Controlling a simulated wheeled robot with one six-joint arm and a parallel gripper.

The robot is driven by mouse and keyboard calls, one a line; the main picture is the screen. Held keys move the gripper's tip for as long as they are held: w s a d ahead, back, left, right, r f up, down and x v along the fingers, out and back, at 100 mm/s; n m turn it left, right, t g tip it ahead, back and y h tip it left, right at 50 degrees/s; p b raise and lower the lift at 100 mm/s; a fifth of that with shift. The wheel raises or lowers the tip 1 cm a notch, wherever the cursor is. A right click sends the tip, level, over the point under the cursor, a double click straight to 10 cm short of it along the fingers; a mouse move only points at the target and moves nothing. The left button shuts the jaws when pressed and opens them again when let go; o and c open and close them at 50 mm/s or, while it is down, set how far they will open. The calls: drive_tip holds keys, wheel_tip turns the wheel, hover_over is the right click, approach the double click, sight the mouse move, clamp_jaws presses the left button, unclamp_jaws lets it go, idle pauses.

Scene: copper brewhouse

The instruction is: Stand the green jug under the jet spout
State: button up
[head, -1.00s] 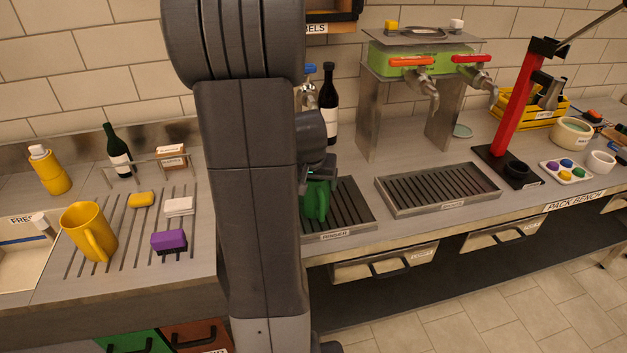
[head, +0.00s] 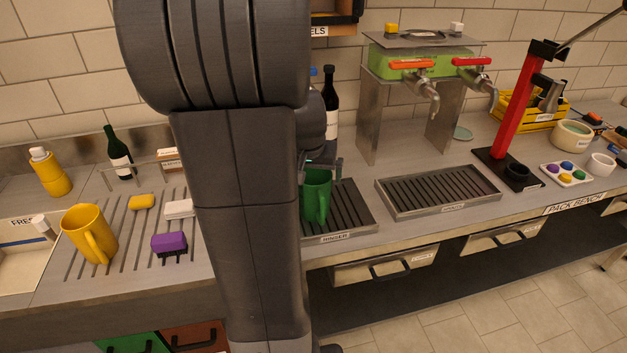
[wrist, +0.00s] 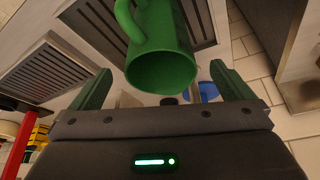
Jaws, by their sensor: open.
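The green jug (head: 316,198) stands upright on the slatted drip tray labelled RINSER (head: 352,208), its handle towards the front. In the wrist view the jug (wrist: 162,50) shows its open, empty-looking mouth towards the camera. My gripper (head: 322,166) is open just above the jug's rim. In the wrist view its fingers (wrist: 163,82) are spread to either side of the mouth, with nothing held between them. A blue-topped fitting (head: 313,73) shows behind my arm; the rest of it is hidden, so I cannot tell how the jug lines up with any spout.
A dark bottle (head: 330,105) stands behind the tray. To the right are a second drip tray (head: 440,212), a tap stand (head: 418,68) and a red lever press (head: 522,105). A yellow jug (head: 88,235) and a purple block (head: 169,244) are on the left.

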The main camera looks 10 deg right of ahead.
sight(314, 179)
drive_tip(key=v, duration=0.6)
idle(0.4)
drive_tip(key=x, duration=1.2)
drive_tip(key=shift+f+b, duration=0.4)
drive_tip(key=shift+f, duration=0.05)
drive_tip(key=shift+r, duration=1.2)
drive_tip(key=shift+p, duration=0.3)
